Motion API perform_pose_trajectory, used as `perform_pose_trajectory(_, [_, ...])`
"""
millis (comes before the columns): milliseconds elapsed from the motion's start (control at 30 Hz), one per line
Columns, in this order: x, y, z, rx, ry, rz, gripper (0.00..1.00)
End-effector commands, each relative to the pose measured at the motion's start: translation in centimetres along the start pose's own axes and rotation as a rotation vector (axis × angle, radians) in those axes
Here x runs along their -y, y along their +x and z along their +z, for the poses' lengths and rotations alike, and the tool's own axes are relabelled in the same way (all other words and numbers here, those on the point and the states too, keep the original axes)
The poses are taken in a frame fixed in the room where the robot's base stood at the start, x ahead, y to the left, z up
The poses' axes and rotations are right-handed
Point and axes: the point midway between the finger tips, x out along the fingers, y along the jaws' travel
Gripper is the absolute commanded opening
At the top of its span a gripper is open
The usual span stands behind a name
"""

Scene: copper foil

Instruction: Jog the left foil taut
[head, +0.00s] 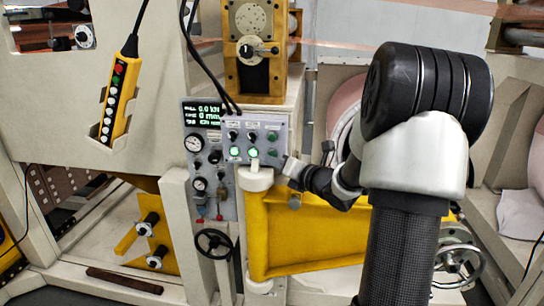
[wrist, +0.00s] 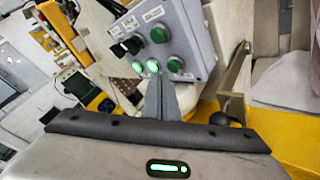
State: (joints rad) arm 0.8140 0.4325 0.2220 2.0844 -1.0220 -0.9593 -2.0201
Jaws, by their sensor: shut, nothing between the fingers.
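A grey control box (head: 262,124) stands on a yellow swing arm in the middle of the head view. It carries two black knobs and several green buttons. Two lower buttons glow, a left one (head: 235,152) and a middle one (head: 253,152); the others are dark. My gripper (head: 283,160) is at the box's lower right corner. In the wrist view my shut, empty fingers (wrist: 155,80) point at the box face (wrist: 190,25), overlapping the area just below the lit middle button (wrist: 152,66). I cannot tell whether they touch. Copper foil (head: 345,49) spans the upper right.
A dark display (head: 203,113) reads 0.0 kN and 0 mm, above gauges and a black handwheel (head: 214,243). A yellow pendant (head: 119,92) hangs at left on a cable. The yellow swing arm (head: 310,235) lies below my arm. Another handwheel (head: 458,260) is lower right.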

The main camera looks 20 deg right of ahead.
Motion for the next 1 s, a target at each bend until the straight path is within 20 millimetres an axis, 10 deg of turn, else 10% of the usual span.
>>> perform_pose_trajectory(1000, [0.45,0.61,0.45,0.000,0.000,0.000,0.00])
